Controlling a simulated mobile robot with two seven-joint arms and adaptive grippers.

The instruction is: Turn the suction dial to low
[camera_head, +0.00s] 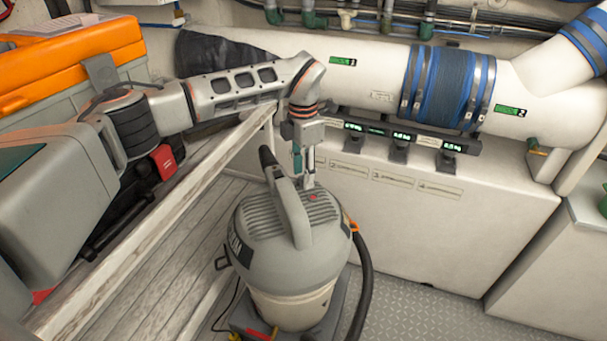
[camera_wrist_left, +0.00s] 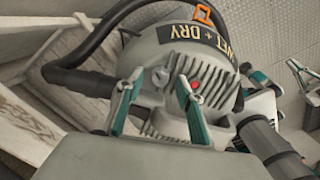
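The grey wet-and-dry vacuum (camera_head: 290,260) stands upright below my left gripper (camera_head: 303,170). In the left wrist view, the two teal fingers of my left gripper (camera_wrist_left: 160,80) are apart, above the ribbed top of the vacuum. A small round grey knob (camera_wrist_left: 160,76) shows between the fingertips; I cannot read any marking on it, nor tell whether the fingers touch it. A red button (camera_wrist_left: 194,85) sits beside one finger; it also shows in the head view (camera_head: 313,197). My right gripper is outside the head view; teal parts at the wrist view's right may belong to it.
The vacuum's handle (camera_head: 289,205) rises close beside my left gripper. A black hose (camera_head: 365,275) runs down its right side. A white cabinet (camera_head: 440,215) and a large white pipe (camera_head: 385,70) stand behind. A wooden ledge (camera_head: 160,220) runs along the left.

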